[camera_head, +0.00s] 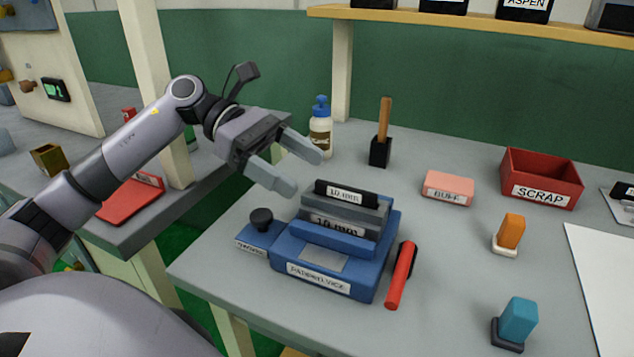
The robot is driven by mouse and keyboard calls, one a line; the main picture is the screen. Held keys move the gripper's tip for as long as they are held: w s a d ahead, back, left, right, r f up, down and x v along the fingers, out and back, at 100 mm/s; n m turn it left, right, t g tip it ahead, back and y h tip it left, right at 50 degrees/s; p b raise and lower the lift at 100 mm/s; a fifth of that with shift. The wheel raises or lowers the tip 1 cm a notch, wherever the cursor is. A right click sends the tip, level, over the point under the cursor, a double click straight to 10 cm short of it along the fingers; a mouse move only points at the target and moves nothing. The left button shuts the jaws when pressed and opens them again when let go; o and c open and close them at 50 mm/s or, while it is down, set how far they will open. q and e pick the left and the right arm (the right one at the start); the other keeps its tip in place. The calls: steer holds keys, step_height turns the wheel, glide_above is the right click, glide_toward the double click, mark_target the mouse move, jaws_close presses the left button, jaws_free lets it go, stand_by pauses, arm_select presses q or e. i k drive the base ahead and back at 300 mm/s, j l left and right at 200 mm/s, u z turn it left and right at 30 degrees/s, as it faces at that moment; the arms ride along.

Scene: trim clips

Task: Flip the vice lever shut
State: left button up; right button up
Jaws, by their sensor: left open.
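The blue padded vice (380,262) stands on the grey bench, with a "PADDED VICE" label on its front. Dark and grey blocks marked "10 mm" (340,210) sit in its top. The red vice lever (401,278) is on the vice's right side, slanting toward the front, with a dark part at its far end. My left gripper (306,172) is open and empty. Its fingers point right, above and behind the vice's left part, apart from the lever. My right gripper is not in view.
A blue block with a black knob (261,220) adjoins the vice's left. A bottle (320,130) and a wooden-handled tool (384,130) stand behind. A pink BUFF block (448,188), red SCRAP bin (541,180), orange piece (509,232) and teal piece (517,320) are to the right.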

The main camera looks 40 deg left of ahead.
mark_target(406, 255)
steer(key=k, duration=1)
